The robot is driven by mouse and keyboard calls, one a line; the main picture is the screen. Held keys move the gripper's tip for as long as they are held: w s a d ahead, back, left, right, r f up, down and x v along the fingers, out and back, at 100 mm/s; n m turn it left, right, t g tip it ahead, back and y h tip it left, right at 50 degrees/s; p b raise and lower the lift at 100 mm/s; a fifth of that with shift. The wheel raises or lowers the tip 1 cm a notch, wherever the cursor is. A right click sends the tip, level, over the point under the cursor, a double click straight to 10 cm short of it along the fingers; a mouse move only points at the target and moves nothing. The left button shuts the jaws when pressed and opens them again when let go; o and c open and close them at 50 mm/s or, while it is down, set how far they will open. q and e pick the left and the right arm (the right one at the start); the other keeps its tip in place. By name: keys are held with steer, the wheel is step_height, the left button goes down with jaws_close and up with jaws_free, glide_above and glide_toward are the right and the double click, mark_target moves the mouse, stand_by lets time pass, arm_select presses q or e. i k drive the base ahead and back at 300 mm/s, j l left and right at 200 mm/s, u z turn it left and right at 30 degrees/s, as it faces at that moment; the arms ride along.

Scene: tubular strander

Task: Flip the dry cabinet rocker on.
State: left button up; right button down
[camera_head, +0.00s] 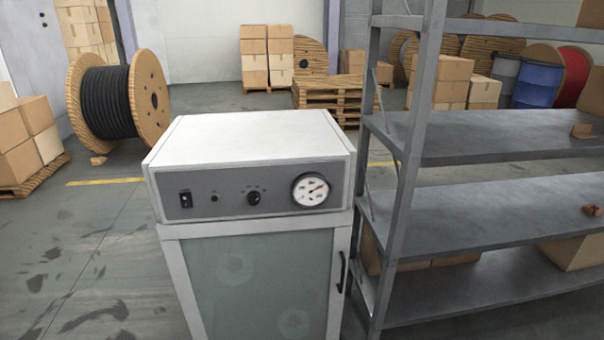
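The dry cabinet (248,137) stands upright in the middle of the head view, with a white top and a grey front panel. The black rocker (185,199) sits at the left end of that panel. Its on or off position is too small to tell. A small dark round indicator (214,198), a black knob (254,197) and a round dial gauge (310,190) are to its right. The frosted door (262,285) below appears closed, with a black handle (341,271) on the right. Neither gripper is in view.
A grey metal shelf rack (484,225) stands close on the cabinet's right. A cable drum (110,103) and stacked boxes (22,140) stand behind on the left. A wooden pallet stack (333,97) is behind the cabinet. The floor (75,255) left of the cabinet is clear.

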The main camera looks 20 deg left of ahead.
mark_target(185, 198)
steer(key=u, duration=1.45)
